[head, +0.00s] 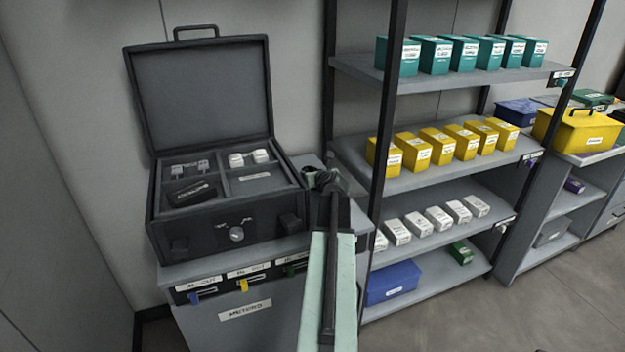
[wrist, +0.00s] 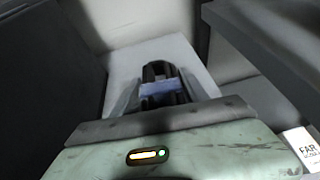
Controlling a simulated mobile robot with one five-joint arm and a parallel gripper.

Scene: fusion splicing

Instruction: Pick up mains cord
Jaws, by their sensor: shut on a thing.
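The mains cord (wrist: 161,71) looks like a small black coiled bundle with a blue band around it. In the wrist view it sits between the two fingers of my gripper (wrist: 160,88), which is shut on it. In the head view my gripper (head: 327,178) is over the right end of the grey cabinet top, just right of the open black case. The cord cannot be made out clearly there, as my own arm covers that spot. I cannot tell whether the cord still touches the surface under it.
The open black case (head: 221,222) stands close on the left, on a grey cabinet (head: 262,325) with labelled coloured tabs. A dark-posted shelf rack (head: 432,170) with teal, yellow and white boxes stands close on the right. A yellow case (head: 577,132) is further right.

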